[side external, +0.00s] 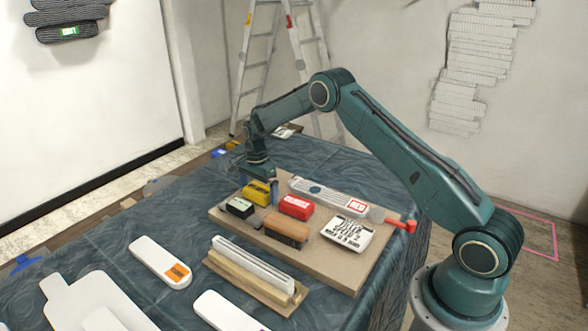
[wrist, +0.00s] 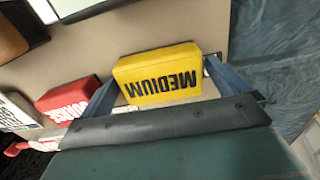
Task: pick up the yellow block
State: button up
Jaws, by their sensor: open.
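The yellow block (side external: 257,193), with black lettering, lies on the brown board (side external: 365,275). In the wrist view the yellow block (wrist: 157,72) reads "MEDIUM" and appears between my two blue fingers, one near each end. My gripper (wrist: 162,80) is open. In the side view my gripper (side external: 266,188) is right at the block, pointing down, and one finger shows at its right end. Whether either finger touches the block cannot be told.
Near the yellow block on the board are a black-and-white block (side external: 240,207), a red block (side external: 296,206), a brown brush (side external: 286,230), a white lettered block (side external: 346,233) and a long white-and-red tool (side external: 330,196). White pieces lie on the dark cloth (side external: 130,226) in front.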

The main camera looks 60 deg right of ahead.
aim_at(258, 189)
jog(key=shift+c, duration=0.4)
jog(key=c, duration=0.8)
jog(key=shift+r, duration=0.2)
notch_tip(258, 189, up, 20)
jog(key=shift+f, duration=0.2)
dwell(0.5)
